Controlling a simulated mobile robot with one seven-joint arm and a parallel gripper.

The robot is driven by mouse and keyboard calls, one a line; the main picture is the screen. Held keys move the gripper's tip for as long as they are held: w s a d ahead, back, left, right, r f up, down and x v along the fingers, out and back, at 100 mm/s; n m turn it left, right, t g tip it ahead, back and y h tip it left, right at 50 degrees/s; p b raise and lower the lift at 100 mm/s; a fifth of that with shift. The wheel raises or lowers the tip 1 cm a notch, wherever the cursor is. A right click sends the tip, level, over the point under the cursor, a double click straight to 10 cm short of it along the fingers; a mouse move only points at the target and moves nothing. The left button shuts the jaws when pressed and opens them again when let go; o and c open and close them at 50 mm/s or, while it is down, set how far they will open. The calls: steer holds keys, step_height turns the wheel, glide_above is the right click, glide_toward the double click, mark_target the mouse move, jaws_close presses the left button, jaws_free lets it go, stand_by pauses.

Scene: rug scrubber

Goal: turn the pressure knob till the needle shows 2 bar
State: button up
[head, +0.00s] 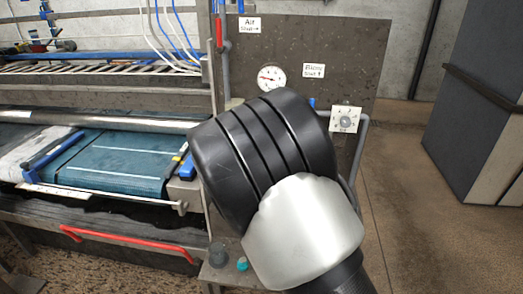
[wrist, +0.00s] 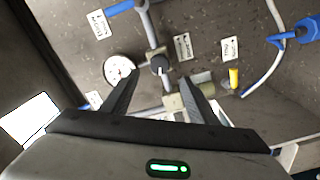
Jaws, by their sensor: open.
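The round white pressure gauge (head: 271,77) sits on the brown panel; its red needle points to the left in the head view, and the figures are too small to read. The gauge (wrist: 118,68) also shows in the wrist view, left of my fingers. A dark round knob (wrist: 160,64) with a pale mark sits on a grey pipe fitting, right of the gauge. My gripper (wrist: 160,77) is open, its two fingers pointing at the panel on either side of the knob, with gaps showing. In the head view my arm hides the gripper and that knob.
A white plate with a grey dial (head: 345,119) is on the panel's right. Grey pipes (wrist: 145,25), a blue valve handle (wrist: 305,30) and a yellow part (wrist: 234,78) surround the knob. A red bar (head: 130,243) fronts the machine. Floor at right is clear.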

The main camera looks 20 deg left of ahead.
steer(key=v, duration=0.7)
steer(key=shift+s, duration=0.4)
steer(key=shift+d, duration=0.15)
steer(key=s+d+r+m+g+p, duration=0.1)
steer(key=d+r+m+g+p, duration=0.25)
steer(key=d, duration=0.55)
steer(key=d+r+m+g, duration=0.35)
steer(key=d+r, duration=0.25)
steer(key=d, duration=0.3)
steer(key=s+d+r+m+g+h+p, duration=0.1)
steer(key=s+d+m, duration=0.3)
steer(key=s+d, duration=0.6)
steer(key=s+d+r+m+g+h+p, duration=0.2)
steer(key=s+d+m+g+h, duration=0.1)
steer(key=s+d, duration=0.8)
steer(key=s+m+g, duration=0.1)
steer(key=s, duration=0.3)
steer(key=shift+c, duration=0.2)
